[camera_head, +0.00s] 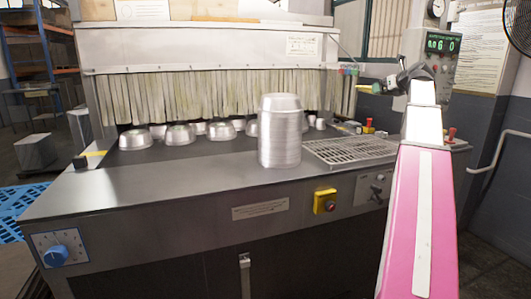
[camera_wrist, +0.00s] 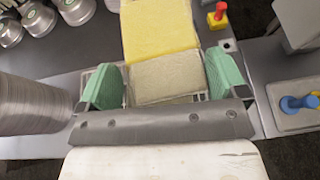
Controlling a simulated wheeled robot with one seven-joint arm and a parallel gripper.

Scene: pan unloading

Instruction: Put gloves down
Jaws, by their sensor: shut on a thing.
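The gloves (camera_wrist: 160,30) appear in the wrist view as a flat padded piece, yellow at the far end and cream nearer me. My gripper (camera_wrist: 165,78) has its two green finger pads on either side of the cream part and is shut on it. The gloves are held above the metal worktop (camera_wrist: 62,62). In the head view my gripper (camera_head: 372,88) is at the right, small and partly hidden by my pink arm, over the right end of the worktop (camera_head: 130,178). The individual fingers of the gloves cannot be made out.
A tall stack of metal pans (camera_head: 280,135) stands left of my gripper, close to it in the wrist view (camera_wrist: 30,105). A metal grille (camera_head: 350,151) lies right of the stack. Several loose pans (camera_head: 180,135) sit before the strip curtain (camera_head: 200,97). The front left worktop is clear.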

